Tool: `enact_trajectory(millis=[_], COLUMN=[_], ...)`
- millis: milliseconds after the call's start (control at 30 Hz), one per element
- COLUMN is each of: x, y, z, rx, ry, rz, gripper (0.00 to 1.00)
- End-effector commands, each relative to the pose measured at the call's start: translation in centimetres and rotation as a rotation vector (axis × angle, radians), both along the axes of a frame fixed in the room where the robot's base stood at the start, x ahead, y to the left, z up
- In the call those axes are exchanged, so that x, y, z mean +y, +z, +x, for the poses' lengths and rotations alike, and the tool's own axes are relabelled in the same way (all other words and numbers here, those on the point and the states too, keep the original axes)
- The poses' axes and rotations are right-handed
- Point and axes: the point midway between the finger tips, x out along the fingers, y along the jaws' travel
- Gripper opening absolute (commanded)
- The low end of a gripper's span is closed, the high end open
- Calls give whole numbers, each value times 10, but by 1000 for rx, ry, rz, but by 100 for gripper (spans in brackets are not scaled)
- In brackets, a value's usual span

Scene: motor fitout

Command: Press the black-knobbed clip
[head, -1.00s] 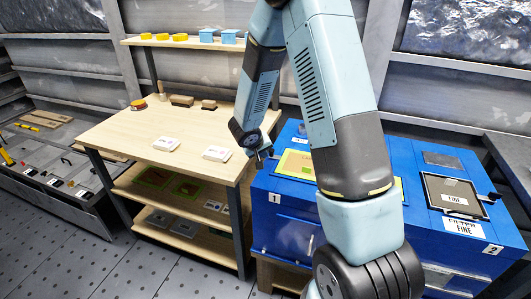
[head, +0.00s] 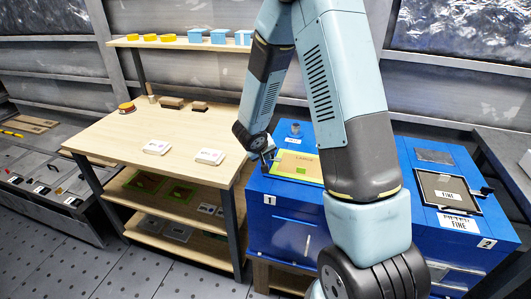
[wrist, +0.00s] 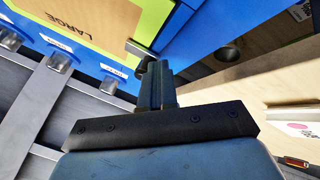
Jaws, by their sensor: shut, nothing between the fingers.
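A green-edged panel marked LARGE (head: 300,165) lies on top of the blue cabinet's left end. It fills the upper left of the wrist view (wrist: 85,22). A small metal clip (wrist: 140,48) with a dark knob (wrist: 148,60) sits at the panel's corner. My gripper (wrist: 157,68) is shut and empty, with its fingertips right at the knob; I cannot tell whether they touch it. In the head view my gripper (head: 267,164) is small at the panel's left edge, and the clip there is not clear.
A second panel marked FINE (head: 447,190), with a black knob (head: 487,191) at its side, lies on the cabinet's right end (head: 470,235). A wooden bench (head: 140,135) with white labelled boxes stands to the left. My arm hides the cabinet's middle.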

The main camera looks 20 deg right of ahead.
Motion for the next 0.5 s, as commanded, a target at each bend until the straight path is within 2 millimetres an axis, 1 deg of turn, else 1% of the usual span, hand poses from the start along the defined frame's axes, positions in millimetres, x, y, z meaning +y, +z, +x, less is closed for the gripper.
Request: enact_trajectory(millis=[367, 467, 500], x=[-1, 4, 8], y=[0, 0, 0], z=[-1, -1, -2], rx=[0, 0, 0], ry=[0, 2, 3], rz=[-1, -1, -1], gripper=[0, 0, 0])
